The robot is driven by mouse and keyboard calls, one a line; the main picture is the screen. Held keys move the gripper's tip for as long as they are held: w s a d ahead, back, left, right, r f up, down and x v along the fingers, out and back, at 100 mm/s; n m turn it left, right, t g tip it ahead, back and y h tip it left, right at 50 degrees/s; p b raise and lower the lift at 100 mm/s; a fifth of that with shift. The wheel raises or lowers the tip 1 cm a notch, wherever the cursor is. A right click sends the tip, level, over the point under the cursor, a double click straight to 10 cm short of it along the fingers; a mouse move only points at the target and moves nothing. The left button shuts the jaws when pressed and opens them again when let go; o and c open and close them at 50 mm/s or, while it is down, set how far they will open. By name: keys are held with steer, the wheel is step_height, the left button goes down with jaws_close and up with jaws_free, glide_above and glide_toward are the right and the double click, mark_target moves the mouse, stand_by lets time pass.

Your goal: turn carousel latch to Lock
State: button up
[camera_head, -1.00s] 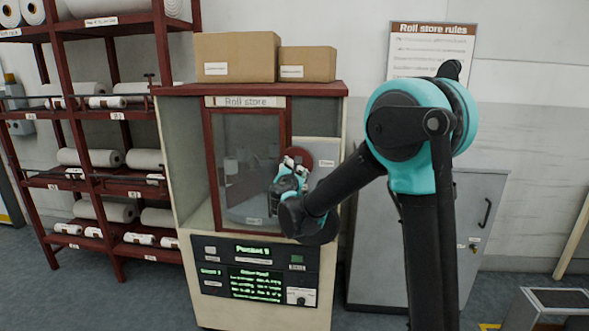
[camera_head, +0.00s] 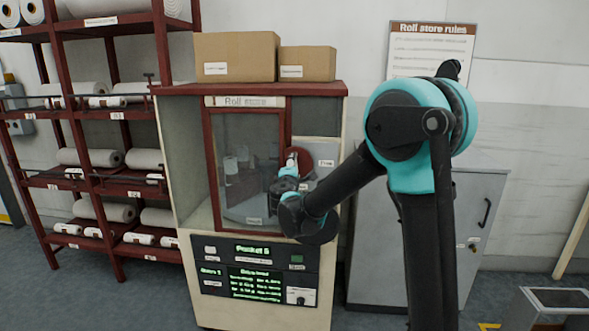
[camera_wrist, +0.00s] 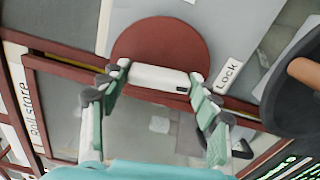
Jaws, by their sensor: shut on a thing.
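The carousel latch is a dark red round disc (camera_wrist: 160,42) with a white bar handle (camera_wrist: 158,77) across it, beside the Roll store window. In the wrist view, a white label reading Lock (camera_wrist: 228,76) sits just right of the disc, near the handle's right end. My gripper (camera_wrist: 155,84) has its fingers on both ends of the white handle and is shut on it. In the head view, the disc (camera_head: 306,160) is partly hidden behind my gripper (camera_head: 291,168). I cannot tell whether the handle lines up exactly with Lock.
The Roll store cabinet (camera_head: 182,150) carries two cardboard boxes (camera_head: 236,57) on top and a lit control panel (camera_head: 211,267) below. A red shelf rack (camera_head: 68,105) with rolls stands left. A grey cabinet (camera_head: 489,181) stands right, behind my arm.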

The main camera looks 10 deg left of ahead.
steer(key=shift+m, duration=0.6)
steer(key=o, duration=1.2)
steer(key=shift+c, duration=0.2)
steer(key=shift+s, duration=0.1)
steer(key=s, duration=1.2)
steer(key=shift+a, duration=0.2)
